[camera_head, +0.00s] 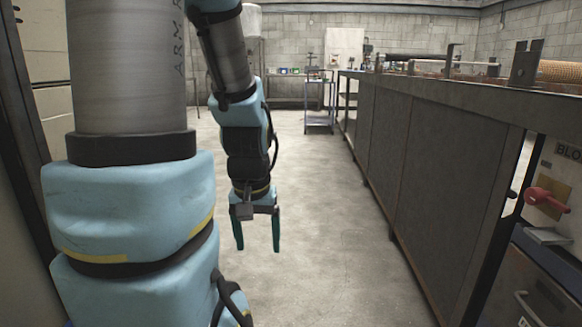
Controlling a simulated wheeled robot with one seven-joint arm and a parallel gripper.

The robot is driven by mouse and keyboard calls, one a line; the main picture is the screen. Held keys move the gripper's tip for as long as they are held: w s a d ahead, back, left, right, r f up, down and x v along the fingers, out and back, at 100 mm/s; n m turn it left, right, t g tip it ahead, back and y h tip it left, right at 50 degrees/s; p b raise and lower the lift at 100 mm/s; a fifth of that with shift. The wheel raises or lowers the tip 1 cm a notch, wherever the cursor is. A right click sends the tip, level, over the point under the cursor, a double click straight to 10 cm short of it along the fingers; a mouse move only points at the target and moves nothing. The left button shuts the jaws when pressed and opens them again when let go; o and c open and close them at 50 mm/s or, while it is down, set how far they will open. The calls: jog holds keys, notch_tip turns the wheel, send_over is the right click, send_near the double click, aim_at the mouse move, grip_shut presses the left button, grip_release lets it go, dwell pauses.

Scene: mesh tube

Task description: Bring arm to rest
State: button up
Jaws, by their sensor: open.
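My gripper (257,232) hangs down at the end of my blue and grey arm, left of the picture's middle. Its two dark green fingers are apart, with nothing between them. It is over the open concrete floor (325,240), clear of the bench. The arm's upper part runs out of the top of the picture.
A long dark bench (420,160) runs along the right side, with metal brackets and a mesh tube (562,71) on top. A red handle (547,199) sticks out at its near end. A small cart (319,100) stands further back. The aisle floor is clear.

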notch_tip(320, 180, up, 31)
jog(key=p, duration=2.9)
jog(key=shift+r, duration=0.1)
